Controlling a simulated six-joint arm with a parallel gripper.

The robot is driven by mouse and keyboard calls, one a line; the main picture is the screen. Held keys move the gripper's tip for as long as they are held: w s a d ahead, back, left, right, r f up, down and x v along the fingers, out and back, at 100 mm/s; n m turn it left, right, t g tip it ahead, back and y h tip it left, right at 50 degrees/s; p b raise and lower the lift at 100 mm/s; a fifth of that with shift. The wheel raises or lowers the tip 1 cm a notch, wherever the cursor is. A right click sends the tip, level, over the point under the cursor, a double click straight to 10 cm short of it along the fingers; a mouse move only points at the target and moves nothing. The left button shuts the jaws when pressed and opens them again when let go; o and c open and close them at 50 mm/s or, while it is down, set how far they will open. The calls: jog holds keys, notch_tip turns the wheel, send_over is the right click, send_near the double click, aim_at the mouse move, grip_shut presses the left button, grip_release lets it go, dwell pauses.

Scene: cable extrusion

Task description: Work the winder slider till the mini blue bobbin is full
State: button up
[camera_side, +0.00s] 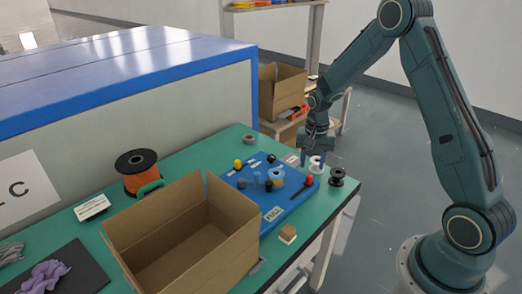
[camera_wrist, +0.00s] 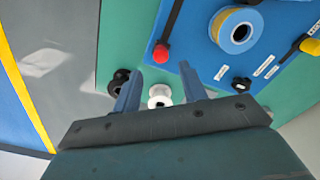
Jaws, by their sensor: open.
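The blue winder board (camera_side: 297,203) lies on the green table. A blue bobbin with yellow winding (camera_side: 276,173) sits on it, and shows at the top of the wrist view (camera_wrist: 237,30). Red (camera_side: 309,181) and yellow (camera_side: 237,163) knobs stand on the board; both have black rods in the wrist view, the red one (camera_wrist: 161,53) near my fingers. I cannot tell which is the slider. My open gripper (camera_side: 317,153) points down over a small white spool (camera_side: 316,166), beyond the board's edge. In the wrist view, the white spool (camera_wrist: 160,95) shows between my fingers (camera_wrist: 159,68).
A black spool (camera_side: 337,177) stands right of the white one, near the table edge. An open cardboard box (camera_side: 180,230) stands in front of the board. A "FULL" label (camera_side: 273,214) is on the board's near end. An orange spool (camera_side: 138,172) stands at the left.

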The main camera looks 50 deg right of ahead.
aim_at(310, 176)
notch_tip(310, 176, up, 9)
dwell(0.4)
jog(key=s+a+r+n+t, duration=0.1)
jog(key=s+a+r+n, duration=0.2)
jog(key=s+a+r, duration=0.3)
jog(key=s+a+r+n+t, duration=0.2)
jog(key=s+a+r, duration=0.15)
jog(key=r, duration=0.45)
jog(key=s+a+r+n+t, duration=0.1)
jog(key=s+a+n, duration=0.2)
jog(key=s, duration=0.4)
jog(key=s+a+r+n+t, duration=0.1)
jog(key=s+a+n, duration=0.2)
jog(key=s, duration=0.4)
jog(key=shift+s+r+t, duration=0.3)
jog(key=shift+r, duration=0.05)
